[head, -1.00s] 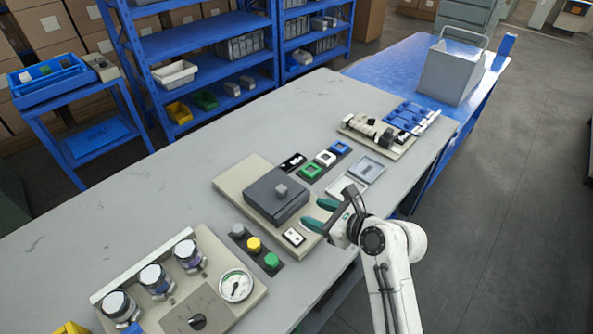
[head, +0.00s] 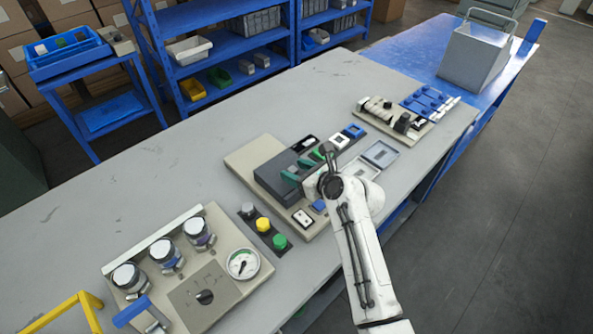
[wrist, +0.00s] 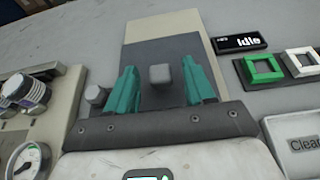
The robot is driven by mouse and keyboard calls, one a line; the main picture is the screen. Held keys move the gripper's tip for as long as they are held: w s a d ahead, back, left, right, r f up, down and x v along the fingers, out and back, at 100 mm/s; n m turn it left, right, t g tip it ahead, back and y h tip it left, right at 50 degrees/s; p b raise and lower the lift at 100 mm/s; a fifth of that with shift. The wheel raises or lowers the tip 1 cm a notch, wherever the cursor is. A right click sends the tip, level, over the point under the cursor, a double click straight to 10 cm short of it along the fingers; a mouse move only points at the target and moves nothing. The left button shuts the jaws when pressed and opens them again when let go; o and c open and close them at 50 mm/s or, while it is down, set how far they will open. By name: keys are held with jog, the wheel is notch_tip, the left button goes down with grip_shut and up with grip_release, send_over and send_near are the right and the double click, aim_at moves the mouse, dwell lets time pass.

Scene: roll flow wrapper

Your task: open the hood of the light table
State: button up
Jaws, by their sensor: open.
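The light table's hood (head: 272,185) is a dark grey box lid lying flat and shut on a beige base (head: 240,157) on the grey bench. In the wrist view the hood (wrist: 158,45) shows with a small grey knob (wrist: 160,75) on top. My gripper (head: 303,168) is over the hood in the head view, which hides the knob there. In the wrist view my gripper (wrist: 158,69) has its teal fingers apart, one on each side of the knob. A clear gap shows on both sides. Whether the fingertips are level with the knob is unclear.
Beside the base stand grey, yellow and green buttons (head: 263,225) and a round gauge (head: 243,264). The bench behind the hood is clear.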

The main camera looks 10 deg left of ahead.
jog(key=shift+w+a, duration=0.15)
jog(key=shift+f, duration=0.1)
grip_shut()
dwell(0.4)
